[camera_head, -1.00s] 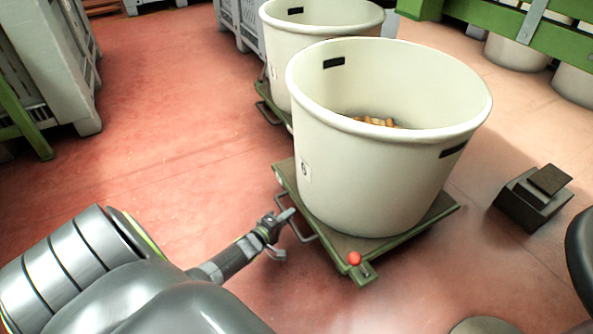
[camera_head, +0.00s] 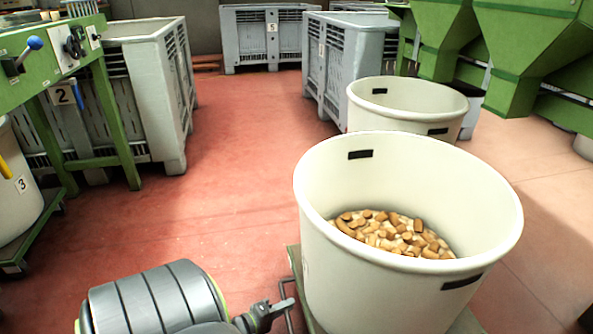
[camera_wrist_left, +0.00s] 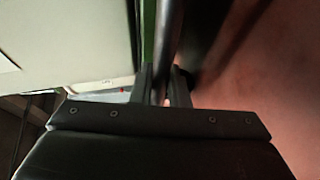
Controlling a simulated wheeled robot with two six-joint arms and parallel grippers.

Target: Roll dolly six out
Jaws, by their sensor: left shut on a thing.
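A large cream tub (camera_head: 365,275) holds brown corks (camera_head: 390,235) and stands on a green dolly (camera_head: 295,258), mostly hidden under it. The number six label is hard to read now. My left gripper (camera_head: 280,306) is at the dolly's bar handle (camera_head: 284,287) on its left side. In the left wrist view, the fingers (camera_wrist_left: 166,88) are shut on the handle (camera_wrist_left: 169,35), with the green dolly edge (camera_wrist_left: 147,35) and cream tub wall (camera_wrist_left: 60,40) beside it. My right gripper is out of view.
A second cream tub (camera_head: 405,112) stands close behind. Grey crates stand at the left (camera_head: 150,85) and back (camera_head: 335,75). A green bench (camera_head: 60,90) and tub three (camera_head: 22,200) are at the left. The red floor (camera_head: 235,180) between is clear.

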